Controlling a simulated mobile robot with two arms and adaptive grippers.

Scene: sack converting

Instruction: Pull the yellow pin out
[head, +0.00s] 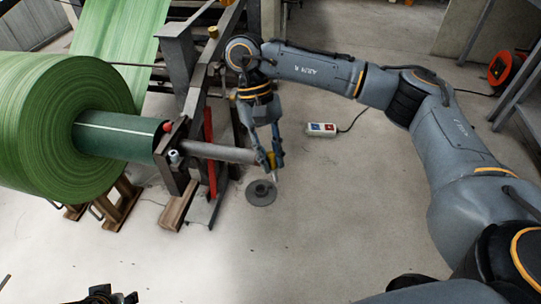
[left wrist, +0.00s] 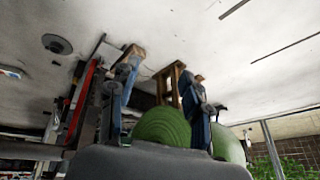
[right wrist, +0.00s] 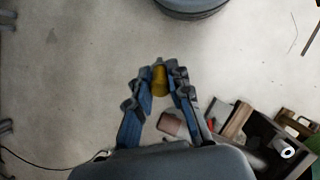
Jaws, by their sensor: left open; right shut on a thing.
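The yellow pin (head: 271,160) is at the free end of the grey shaft (head: 220,152) that sticks out of the green roll's core. My right gripper (head: 274,163) reaches down to the shaft end. In the right wrist view its fingers (right wrist: 162,82) are shut on the yellow pin (right wrist: 159,79). The fingers hide part of the pin, and I cannot tell how much of it sits in the shaft. My left gripper (head: 110,298) shows only partly at the bottom edge, far from the pin. In the left wrist view its fingers (left wrist: 163,82) are spread and empty.
The large green roll (head: 65,130) sits on its stand at the left. A dark round disc (head: 261,192) lies on the floor below the shaft end. A pendant box with buttons (head: 321,129) and a cable lies beyond. The floor in front is clear.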

